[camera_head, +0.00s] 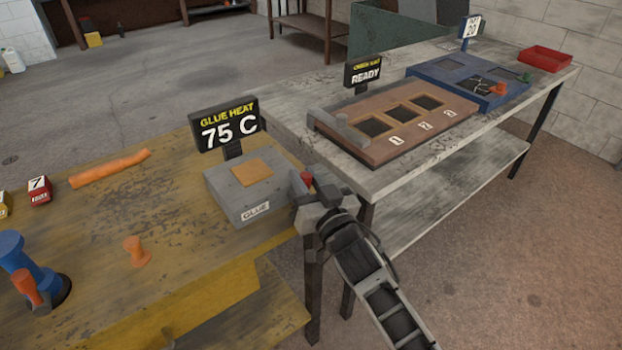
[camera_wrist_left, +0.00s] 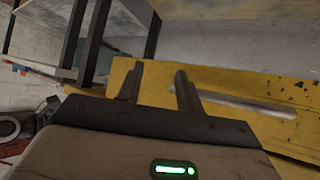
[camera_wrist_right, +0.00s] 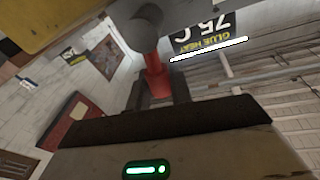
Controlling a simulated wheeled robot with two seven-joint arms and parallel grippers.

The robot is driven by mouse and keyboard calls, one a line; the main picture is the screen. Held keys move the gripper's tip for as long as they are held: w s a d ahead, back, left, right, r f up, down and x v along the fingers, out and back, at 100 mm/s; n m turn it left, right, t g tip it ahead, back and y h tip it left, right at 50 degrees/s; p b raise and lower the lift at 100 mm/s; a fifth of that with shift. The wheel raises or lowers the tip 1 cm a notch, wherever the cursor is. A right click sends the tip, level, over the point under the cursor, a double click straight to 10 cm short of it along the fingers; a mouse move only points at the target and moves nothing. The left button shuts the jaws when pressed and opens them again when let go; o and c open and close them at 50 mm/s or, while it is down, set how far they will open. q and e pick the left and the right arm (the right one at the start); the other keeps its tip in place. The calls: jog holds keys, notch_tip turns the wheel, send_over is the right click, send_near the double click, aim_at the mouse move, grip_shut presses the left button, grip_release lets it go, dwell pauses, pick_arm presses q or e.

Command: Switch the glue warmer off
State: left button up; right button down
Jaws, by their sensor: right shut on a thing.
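The glue warmer (camera_head: 228,204) is a grey box with an orange patch on top and a GLUE label, on the yellow bench. Its black sign (camera_head: 226,124) reads GLUE HEAT 75 C. A red lever (camera_head: 307,178) is at the warmer's right side; in the right wrist view the lever (camera_wrist_right: 154,72) runs from a grey round pivot down between the fingers. My right gripper (camera_wrist_right: 157,92) is shut on it and partly hides it. My left gripper (camera_wrist_left: 160,88) is open and empty in the left wrist view, in front of the yellow bench; the head view does not show it.
On the yellow bench (camera_head: 150,215) are an orange roll (camera_head: 110,168), an orange peg (camera_head: 136,251), a blue stand (camera_head: 25,265) and a red block (camera_head: 39,191). The grey bench (camera_head: 430,150) holds a wooden slotted board (camera_head: 385,142), a READY sign, a blue tray and a red bin (camera_head: 545,59).

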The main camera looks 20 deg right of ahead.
jog(key=a+n, duration=0.1)
jog(key=n, duration=0.1)
jog(key=n+y, duration=0.1)
jog(key=n, duration=0.1)
jog(key=s+a+n+b, duration=0.1)
jog(key=n, duration=0.1)
jog(key=shift+a+f, duration=0.15)
jog(key=shift+a, duration=0.15)
jog(key=shift+s+a+f+n+y+b, duration=0.1)
jog(key=shift+a+f+n+y+b, duration=0.15)
jog(key=shift+n, duration=0.7)
jog(key=shift+s+a+f+n+y+b, duration=0.15)
jog(key=shift+a+n+y, duration=0.2)
jog(key=shift+n, duration=0.65)
jog(key=shift+s+a+f+n+y+b, duration=0.1)
jog(key=shift+a+n+y+b, duration=0.15)
jog(key=shift+n, duration=0.7)
jog(key=shift+a, duration=0.1)
jog(key=c, duration=1.3)
grip_release()
jog(key=shift+s, duration=0.1)
